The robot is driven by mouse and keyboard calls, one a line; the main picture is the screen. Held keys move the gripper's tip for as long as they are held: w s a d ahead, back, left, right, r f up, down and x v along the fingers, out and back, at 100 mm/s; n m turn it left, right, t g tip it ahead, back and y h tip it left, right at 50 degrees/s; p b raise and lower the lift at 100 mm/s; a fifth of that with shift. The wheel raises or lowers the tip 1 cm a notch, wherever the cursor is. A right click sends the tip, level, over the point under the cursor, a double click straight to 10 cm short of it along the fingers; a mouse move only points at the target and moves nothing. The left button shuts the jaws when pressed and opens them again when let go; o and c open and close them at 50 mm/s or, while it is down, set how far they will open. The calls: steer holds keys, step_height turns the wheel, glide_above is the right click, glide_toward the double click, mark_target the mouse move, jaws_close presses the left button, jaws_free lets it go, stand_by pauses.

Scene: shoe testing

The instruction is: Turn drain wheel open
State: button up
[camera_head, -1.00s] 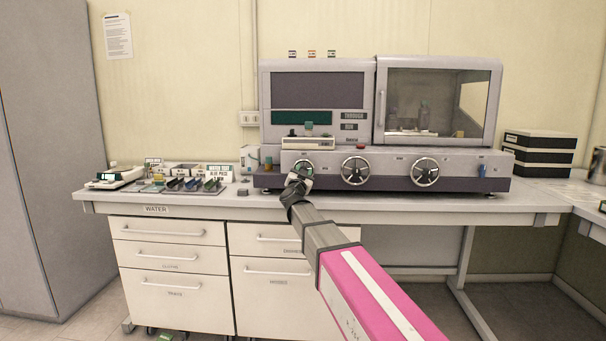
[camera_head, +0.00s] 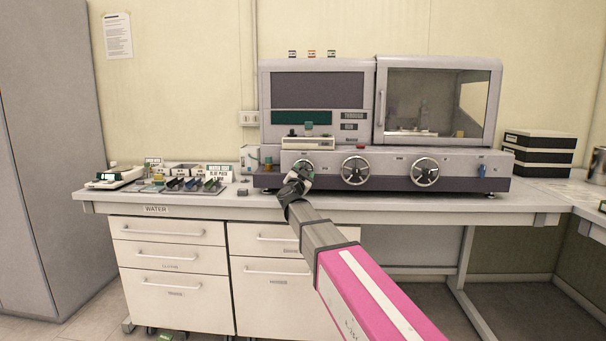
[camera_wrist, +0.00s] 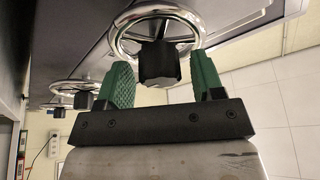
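Three chrome handwheels sit along the lower front of the grey machine: a left wheel (camera_head: 306,164), a middle wheel (camera_head: 355,170) and a right wheel (camera_head: 425,171). I cannot read which is the drain wheel. My gripper (camera_head: 301,176) is at the left wheel and hides its lower part. In the wrist view, the green fingers of my gripper (camera_wrist: 164,80) are spread apart, with a wheel's black hub (camera_wrist: 158,64) seen between them. That wheel's chrome rim (camera_wrist: 155,13) reaches behind the fingers. Contact with the rim cannot be told.
The other wheels (camera_wrist: 72,88) show at the left of the wrist view. A tray of small items (camera_head: 185,187) lies on the bench left of the machine. Black boxes (camera_head: 538,153) stand to its right. The bench's front edge (camera_head: 400,216) runs below the wheels.

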steer(key=shift+s, duration=0.1)
steer(key=v, duration=1)
steer(key=shift+s, duration=0.3)
steer(key=shift+f, duration=0.15)
steer(key=s+d+f+n+g+y, duration=0.1)
steer(key=d+f+n+g+y, duration=0.25)
steer(key=f, duration=0.45)
steer(key=s+d+f+n+g+y, duration=0.1)
steer(key=d+f+n+g+y, duration=0.2)
steer(key=f, duration=0.6)
steer(key=s+d+f+n+g+y, duration=0.25)
steer(key=f+n+y, duration=0.2)
steer(key=f, duration=0.35)
steer(key=s+d+f+m+g+h, duration=0.1)
steer(key=s+d+f+g+h, duration=0.4)
steer(key=s+d+f+g, duration=0.7)
steer(key=s+d+f, duration=0.5)
steer(key=s, duration=0.2)
steer(key=shift+s, duration=0.35)
